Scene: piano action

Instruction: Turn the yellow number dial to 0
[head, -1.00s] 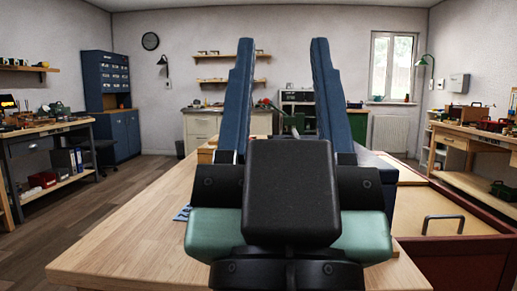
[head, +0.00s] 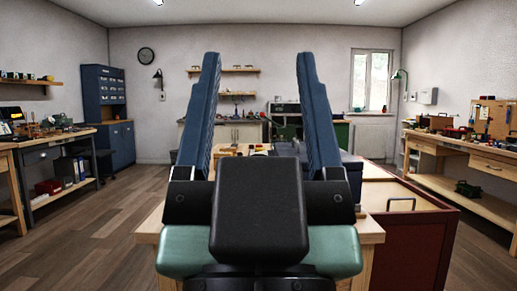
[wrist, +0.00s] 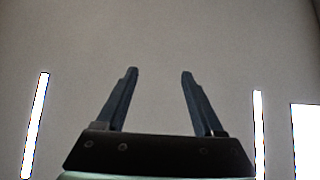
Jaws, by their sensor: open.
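My gripper (head: 258,58) stands large in the middle of the head view, its two blue fingers pointing up, apart and with nothing between them. In the wrist view, my gripper (wrist: 160,73) also shows open and empty, against a plain ceiling or wall. I cannot make out the yellow number dial in either view. My gripper and wrist hide much of the wooden workbench (head: 149,231) behind them. Small wooden and dark items (head: 258,149) show between the fingers, too small to tell apart.
A red-brown cabinet with a wooden top (head: 404,240) stands right of the workbench. A side bench (head: 470,150) runs along the right wall, and another bench (head: 60,137) stands at the left. The wooden floor (head: 95,245) between the left bench and the workbench is clear.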

